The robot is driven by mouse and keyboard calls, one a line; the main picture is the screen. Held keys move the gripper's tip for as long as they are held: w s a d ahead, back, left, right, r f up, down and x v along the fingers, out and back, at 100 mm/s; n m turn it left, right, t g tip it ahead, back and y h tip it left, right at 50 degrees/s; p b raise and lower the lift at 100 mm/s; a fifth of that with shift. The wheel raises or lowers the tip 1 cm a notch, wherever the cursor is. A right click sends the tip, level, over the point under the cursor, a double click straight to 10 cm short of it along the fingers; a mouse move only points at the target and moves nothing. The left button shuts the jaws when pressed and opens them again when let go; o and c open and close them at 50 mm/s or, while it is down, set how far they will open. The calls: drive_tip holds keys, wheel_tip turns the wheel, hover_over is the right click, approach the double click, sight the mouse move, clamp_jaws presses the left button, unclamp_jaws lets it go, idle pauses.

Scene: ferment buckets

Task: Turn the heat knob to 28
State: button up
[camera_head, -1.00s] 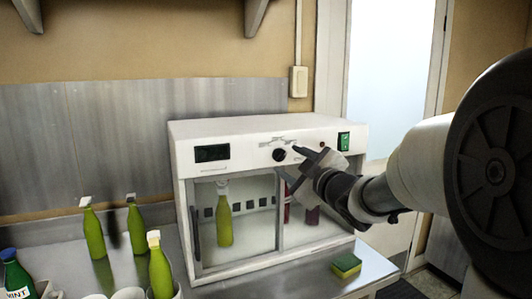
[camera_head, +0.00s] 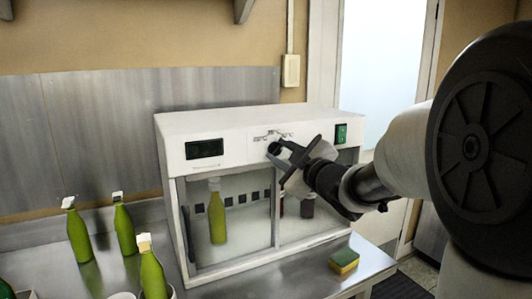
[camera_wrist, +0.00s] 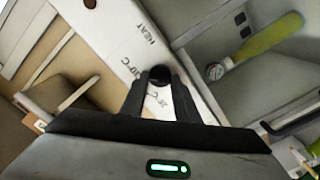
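The heat knob (camera_head: 274,149) is a small black round knob on the white front panel of the cabinet (camera_head: 225,147). In the wrist view the knob (camera_wrist: 160,74) sits between the two dark fingertips of my gripper (camera_wrist: 160,82), which flank it closely with no clear gap. In the head view my gripper (camera_head: 284,153) is at the panel, its fingers over the knob and partly hiding it. The printed words HEAT (camera_wrist: 152,34), 30°C and a partly covered 28°C show around the knob. The knob's pointer mark cannot be made out.
A dark display (camera_head: 204,149) is left of the knob and a green switch (camera_head: 341,134) right. Below are glass doors with a green bottle (camera_head: 217,216) behind. More green bottles (camera_head: 79,235) stand at left on the metal counter. A sponge (camera_head: 344,261) lies front right.

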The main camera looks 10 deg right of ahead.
drive_tip(key=shift+c, duration=1.1)
drive_tip(key=shift+f+n+b, duration=0.1)
drive_tip(key=shift+n+b, duration=0.2)
drive_tip(key=shift+b, duration=0.3)
drive_tip(key=shift+f+n+b, duration=0.1)
drive_tip(key=shift+n+b, duration=0.2)
drive_tip(key=shift+b, duration=0.1)
drive_tip(key=n+b, duration=0.2)
drive_tip(key=b, duration=0.1)
drive_tip(key=shift+a, duration=0.1)
drive_tip(key=n+b, duration=0.2)
drive_tip(key=shift+n, duration=0.3)
drive_tip(key=shift+n+b, duration=1.35)
drive_tip(key=shift+n, duration=0.15)
